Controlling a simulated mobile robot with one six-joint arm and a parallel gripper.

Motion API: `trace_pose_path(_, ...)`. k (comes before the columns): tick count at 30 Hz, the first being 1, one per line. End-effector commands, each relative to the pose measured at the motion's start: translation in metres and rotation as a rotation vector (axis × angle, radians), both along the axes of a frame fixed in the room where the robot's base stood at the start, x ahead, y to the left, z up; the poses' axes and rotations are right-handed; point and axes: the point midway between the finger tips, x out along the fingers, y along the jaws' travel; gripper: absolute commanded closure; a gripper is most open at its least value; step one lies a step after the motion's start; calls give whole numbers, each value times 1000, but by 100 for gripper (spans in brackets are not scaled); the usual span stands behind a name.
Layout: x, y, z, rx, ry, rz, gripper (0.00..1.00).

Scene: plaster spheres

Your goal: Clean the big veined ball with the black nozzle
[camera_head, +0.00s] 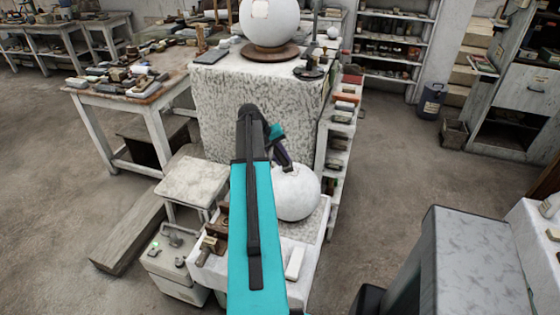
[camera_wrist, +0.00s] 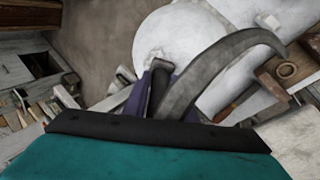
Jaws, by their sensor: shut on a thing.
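A large white ball (camera_head: 270,20) rests on a round wooden base (camera_head: 270,52) on top of the speckled block, with a pale square patch on its front. A smaller white ball (camera_head: 296,193) sits lower, on a white stand. I cannot make out veins on either. My gripper (camera_head: 285,160) is just above the lower ball, partly hidden by my teal arm. In the wrist view, my gripper (camera_wrist: 160,75) is shut on a dark nozzle (camera_wrist: 158,92), its tip close to a white ball (camera_wrist: 175,32). I cannot tell whether they touch.
The speckled block (camera_head: 215,100) stands behind my gripper. A cluttered workbench (camera_head: 150,95) is at left, and a low white stool (camera_head: 193,182) is nearer. A shelf with small items (camera_head: 338,145) flanks the block's right. Floor is open at right (camera_head: 385,165).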

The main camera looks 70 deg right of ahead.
Motion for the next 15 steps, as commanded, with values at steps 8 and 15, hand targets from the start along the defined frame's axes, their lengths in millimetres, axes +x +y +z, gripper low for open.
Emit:
trace_pose_path(8, -1, 13, 0, 2, 0, 0, 98)
trace_pose_path(15, -1, 13, 0, 1, 0, 0, 98)
